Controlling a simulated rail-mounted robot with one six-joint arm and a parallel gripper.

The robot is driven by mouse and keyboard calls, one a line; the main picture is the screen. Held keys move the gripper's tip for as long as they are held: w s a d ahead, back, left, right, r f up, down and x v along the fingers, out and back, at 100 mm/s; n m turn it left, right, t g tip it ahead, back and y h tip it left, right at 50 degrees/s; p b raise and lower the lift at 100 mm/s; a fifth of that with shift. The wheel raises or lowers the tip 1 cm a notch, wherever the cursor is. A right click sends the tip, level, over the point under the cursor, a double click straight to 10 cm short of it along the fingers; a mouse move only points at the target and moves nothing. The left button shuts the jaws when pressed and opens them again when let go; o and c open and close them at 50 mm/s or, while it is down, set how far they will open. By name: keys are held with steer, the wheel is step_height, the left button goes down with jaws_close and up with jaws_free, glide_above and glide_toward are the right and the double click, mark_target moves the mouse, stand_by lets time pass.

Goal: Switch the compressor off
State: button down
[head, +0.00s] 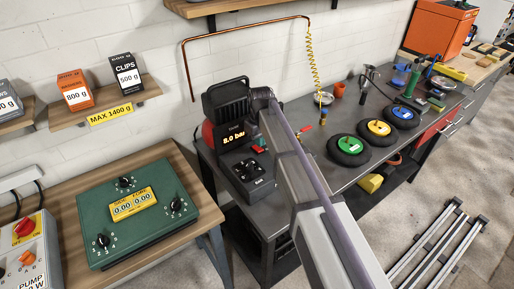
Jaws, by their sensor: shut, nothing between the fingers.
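The compressor (227,101) stands on the left end of the dark workbench, red and black with a handle on top. The knobs' exact positions are too small to read. My arm crosses the picture in front of the bench and ends in a dark joint at the compressor's right side, hiding part of it. I cannot make out my gripper's fingers.
A green box (135,217) with dials stands on the wooden table to the left. Tyre-like discs (350,149) and tools lie along the bench to the right. A copper pipe (245,31) and yellow coiled hose (312,60) hang on the wall. Rails (440,250) lie on the floor.

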mark_target(260, 150)
steer(key=shift+f+b, duration=1.3)
stand_by(0.9)
steer(key=shift+r, duration=0.1)
step_height(260, 150, up, 7)
steer(key=p, duration=0.7)
steer(key=s+d+m, duration=0.3)
steer(key=s+d, duration=0.5)
steer(key=s, duration=0.4)
steer(key=s+d+m, duration=0.4)
steer(key=s+d, duration=0.4)
steer(key=s, duration=0.5)
steer(key=shift+s, duration=0.15)
